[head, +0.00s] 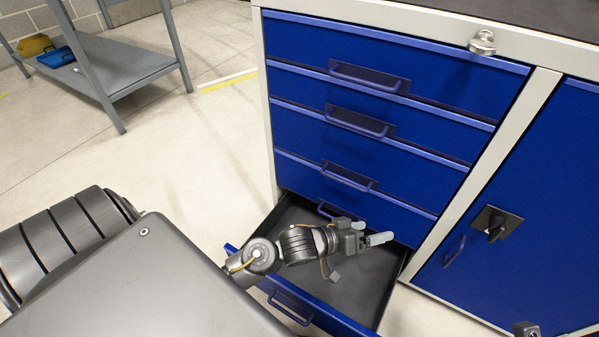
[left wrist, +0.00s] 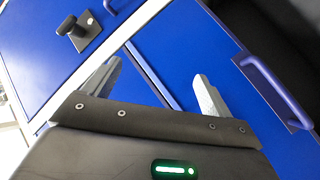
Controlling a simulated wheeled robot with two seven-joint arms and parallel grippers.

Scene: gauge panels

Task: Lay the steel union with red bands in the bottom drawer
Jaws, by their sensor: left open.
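The bottom drawer (head: 370,292) of the blue cabinet is pulled out, and its dark floor shows. My left gripper (head: 378,233) is over the open drawer, near the cabinet front. In the left wrist view its two fingers (left wrist: 155,88) are wide apart, with only blue cabinet front behind them and nothing between. A small grey piece (head: 334,276) shows below the left wrist over the drawer; I cannot tell what it is. I cannot make out a steel union with red bands in either view. My right gripper is not in view.
Closed drawers with bar handles (head: 357,122) rise above the open one. A cabinet door with a black latch (head: 495,223) is to the right. A small steel object (head: 482,43) sits at the cabinet's top edge. A grey shelf (head: 115,68) stands far left. Floor between is clear.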

